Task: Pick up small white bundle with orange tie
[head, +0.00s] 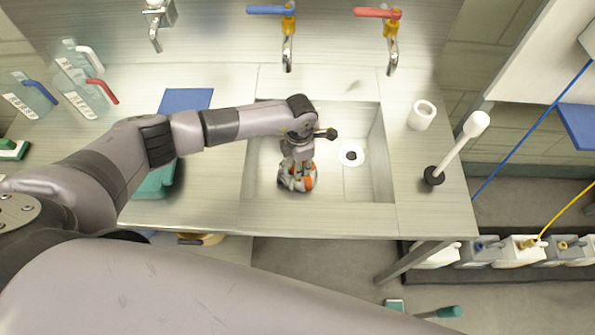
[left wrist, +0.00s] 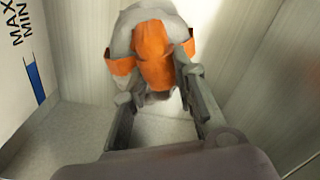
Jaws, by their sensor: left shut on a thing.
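The small white bundle with an orange tie (head: 308,182) is at the left part of the sink basin in the head view. In the left wrist view the bundle (left wrist: 153,52) shows its pale cloth and wide orange bands at the top middle. My left gripper (head: 297,170) reaches down into the basin and is shut on the bundle. Its two fingers (left wrist: 155,90) lie on either side of the bundle's lower part. Whether the bundle touches the basin floor is hard to tell. My right gripper is not in view.
The sink (head: 377,178) has a round drain (head: 351,153). A white cup (head: 421,115) and a white-handled plunger (head: 455,148) stand on the right counter. Blue (head: 271,9) and red (head: 376,13) tap handles are behind. A blue square (head: 186,99) lies on the left counter.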

